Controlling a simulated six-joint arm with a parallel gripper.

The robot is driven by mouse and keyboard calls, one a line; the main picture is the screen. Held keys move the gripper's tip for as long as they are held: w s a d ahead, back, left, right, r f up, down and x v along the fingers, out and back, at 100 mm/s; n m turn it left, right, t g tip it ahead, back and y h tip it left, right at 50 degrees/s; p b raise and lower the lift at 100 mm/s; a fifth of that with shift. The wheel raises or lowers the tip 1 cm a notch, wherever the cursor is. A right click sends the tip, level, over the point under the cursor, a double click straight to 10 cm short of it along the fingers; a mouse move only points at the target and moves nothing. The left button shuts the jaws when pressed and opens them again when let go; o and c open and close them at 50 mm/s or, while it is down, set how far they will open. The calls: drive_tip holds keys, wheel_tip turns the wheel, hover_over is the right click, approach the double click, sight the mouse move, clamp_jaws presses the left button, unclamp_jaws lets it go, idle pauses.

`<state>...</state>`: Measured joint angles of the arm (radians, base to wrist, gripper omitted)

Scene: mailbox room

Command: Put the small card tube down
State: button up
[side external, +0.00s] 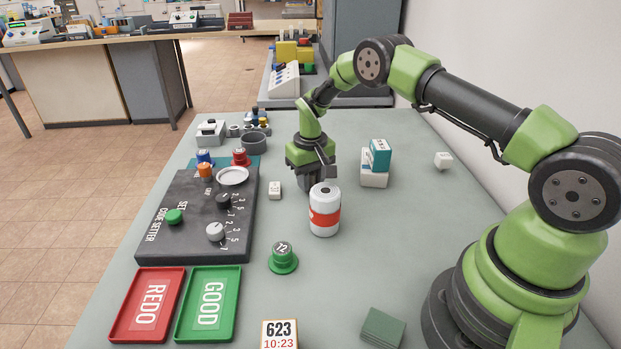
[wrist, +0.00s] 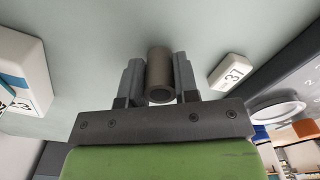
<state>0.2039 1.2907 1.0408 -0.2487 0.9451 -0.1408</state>
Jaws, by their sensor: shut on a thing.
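The small card tube (wrist: 159,72) is a short grey-brown cylinder with an open end, seen in the wrist view. My gripper (wrist: 158,80) is shut on it, with one grey finger on each side. In the side external view my gripper (side external: 312,182) points down over the table behind a white can with a red band (side external: 324,210). The can hides the fingertips and the tube there. I cannot tell whether the tube touches the table.
A small white numbered block (side external: 275,190) lies left of my gripper, and white and teal boxes (side external: 375,165) stand to its right. The code setter panel (side external: 195,215), red tray (side external: 148,305) and green tray (side external: 209,305) are at left. Table right of the can is clear.

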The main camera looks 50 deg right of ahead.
drive_tip(key=shift+f, duration=0.1)
drive_tip(key=o, duration=0.9)
